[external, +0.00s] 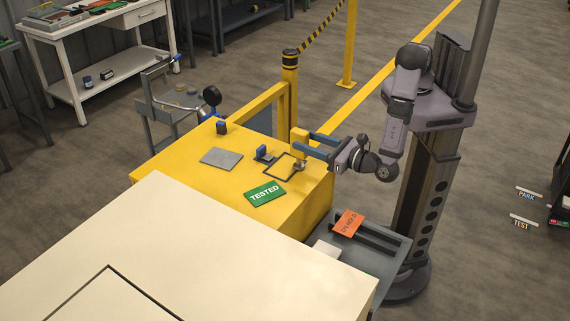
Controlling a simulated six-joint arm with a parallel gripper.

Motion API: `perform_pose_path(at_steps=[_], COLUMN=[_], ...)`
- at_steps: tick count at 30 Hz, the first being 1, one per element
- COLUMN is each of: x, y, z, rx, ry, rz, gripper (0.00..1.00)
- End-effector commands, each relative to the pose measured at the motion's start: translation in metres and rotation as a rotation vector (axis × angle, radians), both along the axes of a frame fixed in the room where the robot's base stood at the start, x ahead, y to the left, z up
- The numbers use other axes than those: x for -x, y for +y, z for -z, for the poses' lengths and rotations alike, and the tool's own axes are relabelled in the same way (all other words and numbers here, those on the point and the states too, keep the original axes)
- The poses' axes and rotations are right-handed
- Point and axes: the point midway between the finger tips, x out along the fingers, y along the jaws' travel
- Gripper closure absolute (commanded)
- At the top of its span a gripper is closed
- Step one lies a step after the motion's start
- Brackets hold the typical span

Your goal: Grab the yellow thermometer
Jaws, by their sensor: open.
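A yellow upright object (299,136), which looks like the thermometer, stands near the right edge of the yellow table (205,185). A small greyish part shows at its foot, beside a black-outlined square on the tabletop. My gripper (309,144) reaches in from the right, roughly level, with its two blue-grey fingers apart. The fingertips are at or just beside the yellow object. I cannot tell whether they touch it or how far it sits between them.
A green TESTED card (265,194), a small blue-and-grey item (264,154), a grey plate (221,158) and a blue item (221,127) lie on the table. A yellow rail (250,107) runs behind. A cream surface fills the front.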

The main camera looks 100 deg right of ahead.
Motion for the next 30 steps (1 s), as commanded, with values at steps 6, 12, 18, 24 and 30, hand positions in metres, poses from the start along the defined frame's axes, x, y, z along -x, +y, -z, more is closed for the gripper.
perform_pose_path(at_steps=[6,12,18,24,30], x=[-0.004,-0.014,-0.016,-0.026,-0.041], y=[-0.004,-0.015,-0.017,-0.032,-0.049], z=[0.000,-0.001,-0.001,-0.009,-0.010], rx=[0.000,-0.001,-0.001,0.001,-0.001], ry=[0.000,-0.001,0.000,0.001,0.001], rz=[0.002,0.002,0.001,0.003,0.003], gripper=[0.55,0.55,0.55,0.55,0.55])
